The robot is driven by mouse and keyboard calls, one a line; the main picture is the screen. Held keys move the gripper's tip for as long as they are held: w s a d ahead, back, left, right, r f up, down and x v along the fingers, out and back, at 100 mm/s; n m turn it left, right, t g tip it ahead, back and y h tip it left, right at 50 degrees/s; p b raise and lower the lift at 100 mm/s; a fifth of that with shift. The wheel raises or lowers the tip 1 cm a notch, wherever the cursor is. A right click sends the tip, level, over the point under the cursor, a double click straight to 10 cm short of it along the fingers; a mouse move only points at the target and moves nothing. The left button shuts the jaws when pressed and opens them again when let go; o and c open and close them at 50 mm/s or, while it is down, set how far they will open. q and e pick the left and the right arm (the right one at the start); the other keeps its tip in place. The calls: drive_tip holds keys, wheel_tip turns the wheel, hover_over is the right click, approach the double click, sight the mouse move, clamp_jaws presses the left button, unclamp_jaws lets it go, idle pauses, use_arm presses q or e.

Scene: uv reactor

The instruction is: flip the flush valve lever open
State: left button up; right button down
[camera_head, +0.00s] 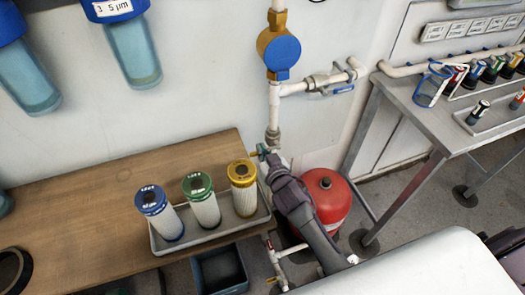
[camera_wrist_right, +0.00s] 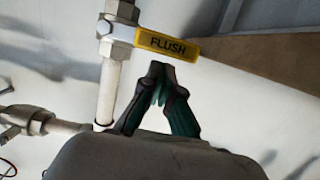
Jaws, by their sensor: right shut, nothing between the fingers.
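The flush valve lever (camera_wrist_right: 168,43), a yellow handle marked FLUSH, shows in the right wrist view. It extends to the right from a metal valve body (camera_wrist_right: 116,32), across the line of the white pipe (camera_wrist_right: 108,92) below it. My right gripper (camera_wrist_right: 160,72) is shut and empty, its fingertips just below the lever; whether they touch it I cannot tell. In the head view my right gripper (camera_head: 266,152) reaches to the lower end of the wall pipe and mostly hides the flush valve there. My left gripper is not in view.
A wooden bench (camera_head: 80,225) holds a tray (camera_head: 212,238) with blue, green and gold capped cartridges, left of my arm. A red tank (camera_head: 328,200) stands beside my forearm. A blue-handled valve (camera_head: 340,89) is higher on the pipework. A metal table (camera_head: 425,118) is at right.

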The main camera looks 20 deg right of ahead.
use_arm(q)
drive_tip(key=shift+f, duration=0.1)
use_arm(e)
drive_tip(key=shift+f, duration=0.3)
use_arm(q)
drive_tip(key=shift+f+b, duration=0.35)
drive_tip(key=shift+b, duration=0.05)
use_arm(e)
drive_tip(key=shift+a+f, duration=0.3)
drive_tip(key=shift+f, duration=0.55)
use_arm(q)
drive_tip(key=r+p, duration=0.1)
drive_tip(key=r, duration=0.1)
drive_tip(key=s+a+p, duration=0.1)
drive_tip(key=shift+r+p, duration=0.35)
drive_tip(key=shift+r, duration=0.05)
use_arm(e)
drive_tip(key=s+a+r, duration=0.1)
drive_tip(key=s+r, duration=0.5)
drive_tip(key=s, duration=0.3)
drive_tip(key=shift+s+a, duration=0.2)
drive_tip(key=shift+s, duration=0.2)
